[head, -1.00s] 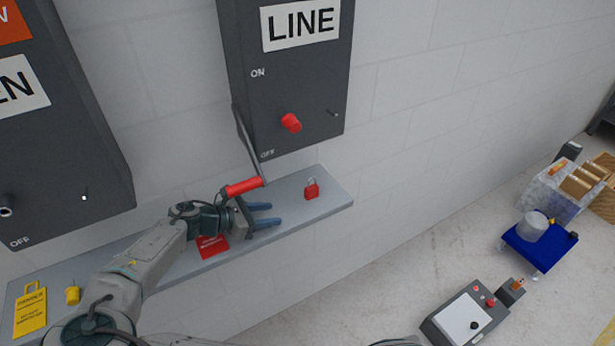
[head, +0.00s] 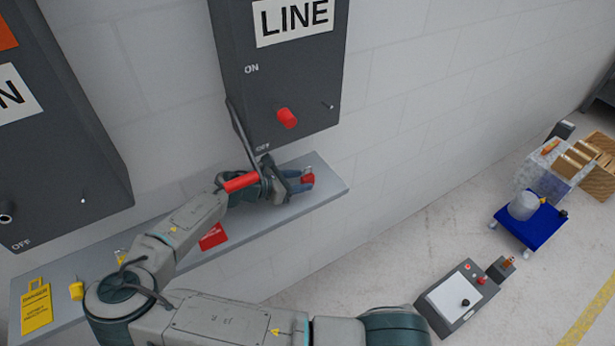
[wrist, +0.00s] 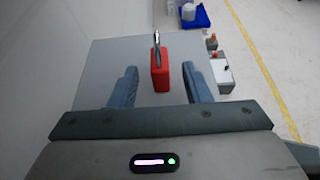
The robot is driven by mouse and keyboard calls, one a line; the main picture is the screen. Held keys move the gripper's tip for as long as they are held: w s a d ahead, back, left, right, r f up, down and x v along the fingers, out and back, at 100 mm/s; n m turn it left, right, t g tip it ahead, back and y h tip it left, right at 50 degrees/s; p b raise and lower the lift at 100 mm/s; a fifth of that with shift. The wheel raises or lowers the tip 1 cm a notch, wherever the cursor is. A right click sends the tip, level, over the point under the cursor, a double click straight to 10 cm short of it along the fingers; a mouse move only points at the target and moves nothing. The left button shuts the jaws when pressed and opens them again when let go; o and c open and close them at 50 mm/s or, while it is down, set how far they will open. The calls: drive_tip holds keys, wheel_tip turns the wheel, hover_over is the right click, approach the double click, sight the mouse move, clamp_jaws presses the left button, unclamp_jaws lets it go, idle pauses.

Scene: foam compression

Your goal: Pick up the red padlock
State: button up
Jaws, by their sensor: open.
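The red padlock (head: 308,178) stands on the grey shelf (head: 330,189) near its right end. In the wrist view the red padlock (wrist: 160,74) is upright, its metal shackle on top, between the two blue fingers. My gripper (head: 302,180) is open around it, with a gap on each side; in the wrist view (wrist: 160,88) neither finger touches the padlock. In the head view the fingers partly hide the padlock.
The LINE box (head: 285,80) with a red knob hangs above the shelf. Its lever with a red grip (head: 241,182) hangs down right by my arm. A red tag (head: 213,237), a yellow padlock (head: 76,290) and a yellow tag (head: 37,308) lie further left on the shelf.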

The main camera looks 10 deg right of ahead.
drive_tip(key=shift+w+d, duration=0.15)
drive_tip(key=shift+d, duration=0.45)
drive_tip(key=shift+w+d+f+p, duration=0.1)
drive_tip(key=shift+d+f+p, duration=0.1)
drive_tip(key=shift+p, duration=0.1)
clamp_jaws()
drive_tip(key=shift+r+b, duration=0.1)
drive_tip(key=shift+b, duration=0.25)
drive_tip(key=shift+r, duration=0.1)
drive_tip(key=s+d+b, duration=0.2)
drive_tip(key=s, duration=0.6)
drive_tip(key=s+d+b, duration=0.1)
drive_tip(key=s+d, duration=0.2)
drive_tip(key=s, duration=0.6)
drive_tip(key=shift+d+b, duration=0.25)
drive_tip(key=shift+b, duration=0.1)
